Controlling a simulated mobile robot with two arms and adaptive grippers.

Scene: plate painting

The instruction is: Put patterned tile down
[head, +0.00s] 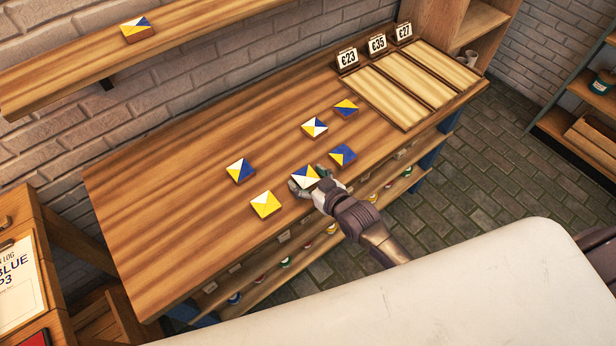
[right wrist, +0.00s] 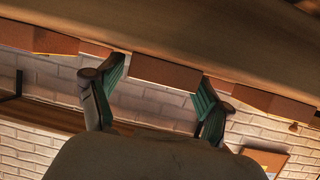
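A square patterned tile (head: 305,175) in blue, yellow and white lies near the table's front edge. My right gripper (head: 307,181) is around it, one finger on each side. In the right wrist view, which is upside down, the tile's brown side (right wrist: 165,73) is between the green finger pads (right wrist: 163,85). It appears flat against the tabletop. A thin gap shows at one finger; contact at the other is unclear. The fingers look open. My left gripper is out of view.
Other tiles lie close by on the wooden table (head: 150,220): a yellow-white one (head: 266,205), a blue-yellow one (head: 342,154) and several more. Price signs (head: 377,45) and pale trays (head: 405,80) stand at the far right. A wall shelf (head: 60,72) holds another tile (head: 136,29).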

